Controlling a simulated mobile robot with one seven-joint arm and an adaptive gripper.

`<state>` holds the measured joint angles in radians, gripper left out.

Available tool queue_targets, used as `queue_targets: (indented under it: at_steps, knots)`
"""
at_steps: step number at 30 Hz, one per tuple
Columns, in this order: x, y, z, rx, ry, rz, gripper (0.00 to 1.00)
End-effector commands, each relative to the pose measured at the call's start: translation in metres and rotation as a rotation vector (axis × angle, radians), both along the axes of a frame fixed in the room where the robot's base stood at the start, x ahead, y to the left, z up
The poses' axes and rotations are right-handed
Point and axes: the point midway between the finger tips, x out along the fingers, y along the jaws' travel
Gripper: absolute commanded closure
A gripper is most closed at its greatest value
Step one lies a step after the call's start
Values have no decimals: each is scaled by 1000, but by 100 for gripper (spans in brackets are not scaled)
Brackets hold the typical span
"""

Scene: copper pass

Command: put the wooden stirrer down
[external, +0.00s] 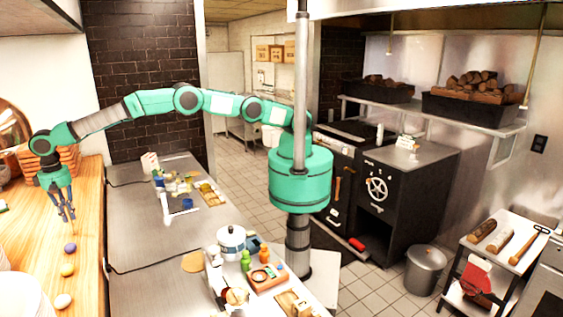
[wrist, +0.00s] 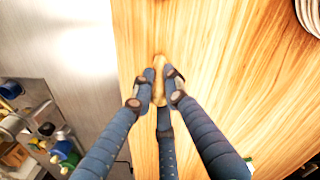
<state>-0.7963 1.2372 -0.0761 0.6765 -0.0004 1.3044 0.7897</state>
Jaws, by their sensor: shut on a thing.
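My gripper (external: 66,214) points down over the wooden counter (external: 88,215) at the left of the external view. In the wrist view my gripper (wrist: 160,82) is shut on the wooden stirrer (wrist: 159,66), a pale tan piece pinched between the blue fingers. Its colour nearly matches the wood grain behind it, and the fingers hide part of it. I cannot make out the stirrer in the external view, nor tell whether it touches the counter.
A steel counter (external: 135,235) with several small items adjoins. Bare wood surrounds my fingers.

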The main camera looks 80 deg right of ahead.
Motion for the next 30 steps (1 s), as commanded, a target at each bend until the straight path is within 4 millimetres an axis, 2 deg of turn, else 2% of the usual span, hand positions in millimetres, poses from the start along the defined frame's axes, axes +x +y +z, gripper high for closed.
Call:
queue_targets:
  at_steps: [6, 7, 9, 10, 22, 30]
  knots:
    - [0, 0, -3, -1, 1, 0, 100]
    - [0, 0, -3, 0, 0, 0, 83]
    - [0, 0, -3, 0, 0, 0, 69]
    - [0, 0, -3, 0, 0, 0, 68]
    - [0, 0, 0, 0, 0, 0, 68]
    - [0, 0, 24, 1, -1, 0, 68]
